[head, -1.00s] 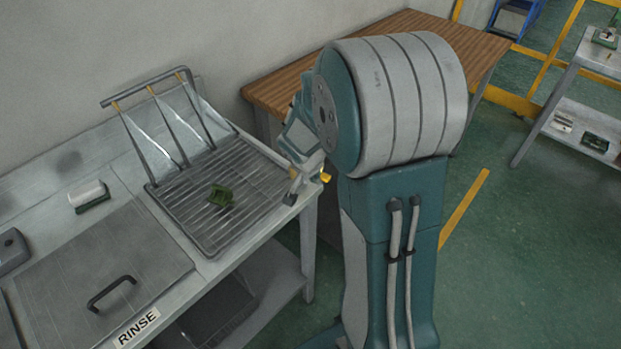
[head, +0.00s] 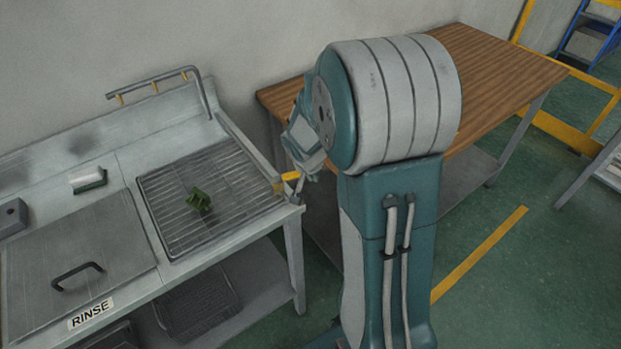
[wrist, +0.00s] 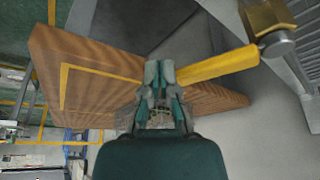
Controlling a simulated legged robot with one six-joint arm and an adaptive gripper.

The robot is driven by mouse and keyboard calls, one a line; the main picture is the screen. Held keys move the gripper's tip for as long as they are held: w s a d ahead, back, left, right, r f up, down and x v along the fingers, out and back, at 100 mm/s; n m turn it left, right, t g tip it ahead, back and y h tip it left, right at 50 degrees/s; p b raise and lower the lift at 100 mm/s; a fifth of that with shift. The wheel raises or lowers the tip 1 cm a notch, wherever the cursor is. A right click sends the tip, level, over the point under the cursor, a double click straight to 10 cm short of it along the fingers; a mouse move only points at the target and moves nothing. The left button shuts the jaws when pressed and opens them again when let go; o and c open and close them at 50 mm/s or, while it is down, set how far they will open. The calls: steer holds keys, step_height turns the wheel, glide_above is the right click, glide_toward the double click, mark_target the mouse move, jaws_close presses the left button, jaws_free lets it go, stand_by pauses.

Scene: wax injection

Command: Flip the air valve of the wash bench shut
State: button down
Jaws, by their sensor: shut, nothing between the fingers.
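The wash bench (head: 125,155) stands at the left in the head view. Its air valve has a yellow lever (head: 290,177) at the rack's right edge, beside my arm. In the wrist view the yellow lever (wrist: 218,66) runs out sideways from a brass valve body (wrist: 265,18) on a grey pipe. The lever's free end lies right by my fingertips; I cannot tell whether they touch. My gripper (wrist: 160,72) is shut and empty. In the head view my arm hides much of it. No air streaks show under the nozzle pipe (head: 150,87).
A green part (head: 199,200) lies on the wire drying rack (head: 165,190). A lidded rinse tank (head: 80,255) is to its left. A wooden table (head: 490,70) stands behind my arm. Green floor (head: 490,290) is open at the right.

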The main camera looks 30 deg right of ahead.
steer(key=shift+w+a+r, duration=0.1)
steer(key=shift+w+a, duration=0.05)
steer(key=shift+w, duration=0.45)
steer(key=shift+w+a, duration=0.15)
steer(key=shift+w, duration=0.4)
steer(key=shift+w+d, duration=0.2)
steer(key=shift+d, duration=0.4)
steer(key=shift+a, duration=0.45)
